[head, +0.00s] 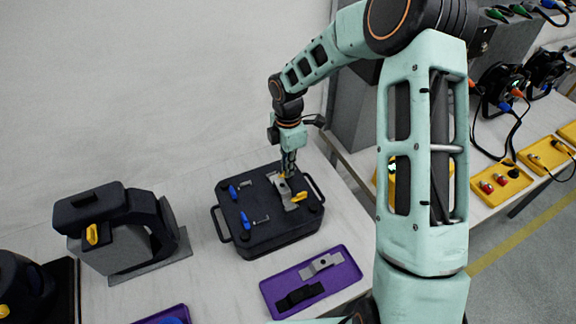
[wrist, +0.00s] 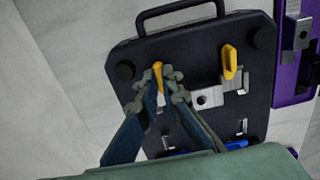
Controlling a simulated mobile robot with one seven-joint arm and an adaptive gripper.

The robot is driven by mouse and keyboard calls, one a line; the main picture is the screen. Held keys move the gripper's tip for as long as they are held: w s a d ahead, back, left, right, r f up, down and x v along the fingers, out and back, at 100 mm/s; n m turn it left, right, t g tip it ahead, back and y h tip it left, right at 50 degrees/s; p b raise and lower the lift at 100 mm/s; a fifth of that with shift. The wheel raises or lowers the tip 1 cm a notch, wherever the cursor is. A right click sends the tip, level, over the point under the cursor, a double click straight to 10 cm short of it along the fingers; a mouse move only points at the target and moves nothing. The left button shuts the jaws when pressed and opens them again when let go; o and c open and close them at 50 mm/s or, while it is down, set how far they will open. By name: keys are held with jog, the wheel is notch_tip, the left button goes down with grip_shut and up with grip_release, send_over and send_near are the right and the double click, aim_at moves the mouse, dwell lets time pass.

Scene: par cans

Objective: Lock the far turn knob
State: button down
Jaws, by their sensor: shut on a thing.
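A black case (head: 262,237) with a handle at each end lies on the table in the head view. Its top carries two blue knobs and two yellow knobs. My gripper (head: 287,171) points down over the far right part of the case. In the wrist view my gripper (wrist: 167,90) is shut on the far yellow knob (wrist: 158,72), which shows between the fingertips. The near yellow knob (head: 299,197) stands clear of the fingers, and also shows in the wrist view (wrist: 229,62). A grey metal bracket (wrist: 206,97) lies beside the held knob. My fingers hide part of that knob.
The blue knobs (head: 244,221) (head: 233,192) sit on the case's left half. A purple tray (head: 272,287) with a grey and a black bracket lies in front. A dark device (head: 120,235) with a yellow knob stands left. Bare table lies between it and the case.

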dwell(0.4)
jog(key=c, duration=2.4)
grip_release()
notch_tip(320, 180, up, 12)
jog(key=shift+r, duration=0.1)
